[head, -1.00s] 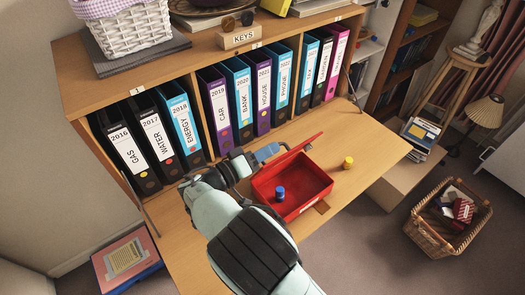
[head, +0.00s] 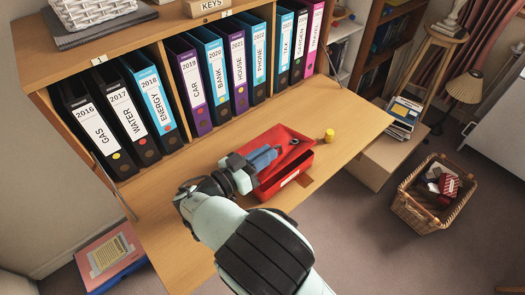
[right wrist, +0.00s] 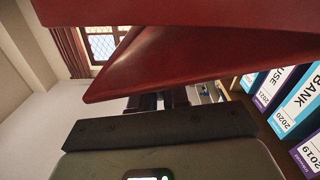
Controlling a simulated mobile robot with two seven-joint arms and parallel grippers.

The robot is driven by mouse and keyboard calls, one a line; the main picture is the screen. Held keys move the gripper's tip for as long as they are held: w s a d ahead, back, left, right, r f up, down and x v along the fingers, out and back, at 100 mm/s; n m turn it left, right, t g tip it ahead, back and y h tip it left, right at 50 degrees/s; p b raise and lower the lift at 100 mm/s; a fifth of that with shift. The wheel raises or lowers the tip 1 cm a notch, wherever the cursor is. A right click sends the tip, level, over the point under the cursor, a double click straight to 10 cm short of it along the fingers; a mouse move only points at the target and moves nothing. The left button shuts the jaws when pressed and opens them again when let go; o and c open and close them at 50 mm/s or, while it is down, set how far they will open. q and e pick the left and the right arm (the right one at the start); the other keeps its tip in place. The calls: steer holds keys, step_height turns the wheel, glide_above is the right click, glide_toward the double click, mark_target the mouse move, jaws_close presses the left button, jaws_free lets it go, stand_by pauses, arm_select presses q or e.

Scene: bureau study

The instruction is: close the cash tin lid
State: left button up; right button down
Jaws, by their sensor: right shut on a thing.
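The red cash tin (head: 300,172) sits on the desk board, with a pale label on its front wall. My right gripper (head: 272,154) lies across the top of the tin, shut on the cash tin lid (head: 284,133). The gripper and wrist hide much of the tin's top, so the lid's exact angle is unclear in the head view. In the right wrist view, the red lid (right wrist: 200,62) fills the space before the fingers, and a wedge-shaped gap shows beside another red surface. My left gripper is not in view.
A yellow round piece (head: 329,135) stands on the board just right of the tin. A row of upright binders (head: 190,85) stands behind. The board is clear toward its right end. A wicker basket (head: 440,195) is on the floor at right.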

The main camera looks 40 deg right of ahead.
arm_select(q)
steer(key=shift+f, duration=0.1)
arm_select(e)
steer(key=shift+s+d+f, duration=0.1)
steer(key=shift+s+f, duration=0.3)
steer(key=shift+f, duration=0.25)
steer(key=c, duration=1.2)
jaws_free()
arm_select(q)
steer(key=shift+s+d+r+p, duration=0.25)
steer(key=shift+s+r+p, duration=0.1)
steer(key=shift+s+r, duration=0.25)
arm_select(e)
steer(key=s+a, duration=0.1)
steer(key=a, duration=1.2)
steer(key=shift+a, duration=0.15)
